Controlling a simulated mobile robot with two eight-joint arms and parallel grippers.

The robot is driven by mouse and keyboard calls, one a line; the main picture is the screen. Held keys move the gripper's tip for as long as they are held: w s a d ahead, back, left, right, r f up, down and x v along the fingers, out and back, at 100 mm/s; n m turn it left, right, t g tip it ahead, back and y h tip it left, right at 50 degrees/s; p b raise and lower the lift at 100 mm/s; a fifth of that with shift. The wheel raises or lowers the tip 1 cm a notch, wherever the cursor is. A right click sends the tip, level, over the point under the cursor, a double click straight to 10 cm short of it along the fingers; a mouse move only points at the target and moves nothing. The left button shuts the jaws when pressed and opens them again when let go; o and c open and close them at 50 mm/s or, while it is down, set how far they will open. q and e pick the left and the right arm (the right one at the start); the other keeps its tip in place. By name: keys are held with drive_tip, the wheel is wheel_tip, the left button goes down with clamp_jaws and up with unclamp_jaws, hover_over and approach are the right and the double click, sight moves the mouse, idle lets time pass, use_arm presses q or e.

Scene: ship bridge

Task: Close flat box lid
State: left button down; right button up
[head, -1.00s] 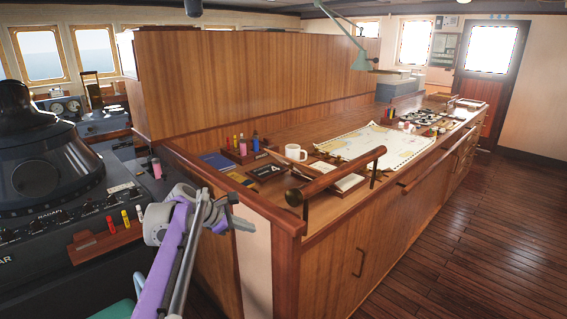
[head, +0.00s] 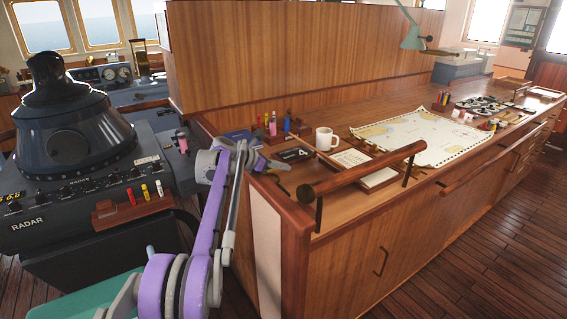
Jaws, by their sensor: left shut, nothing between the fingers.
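A flat wooden box (head: 380,177) with pale contents lies on the near end of the chart table, behind the wooden handrail. A pale, wood-edged panel (head: 351,159) beside it may be its lid; I cannot tell how it is joined or how far open it is. A small dark flat tray (head: 293,155) lies to its left. My left gripper (head: 277,165) is shut and empty over the table's near left corner, left of the flat box and apart from it. It is small and partly hidden by my own arm. My right gripper is out of view.
The wooden handrail (head: 362,168) stands in front of the box on posts. A white mug (head: 326,138), a blue book (head: 240,137) and a chart (head: 425,137) lie around. The radar console (head: 80,185) stands left. The floor at right is clear.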

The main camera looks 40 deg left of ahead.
use_arm(q)
drive_tip(key=w+d+p, duration=0.1)
drive_tip(key=w+d, duration=0.2)
drive_tip(key=w, duration=0.5)
drive_tip(key=shift+d+p, duration=0.15)
drive_tip(key=shift+p, duration=0.2)
drive_tip(key=shift+s, duration=0.1)
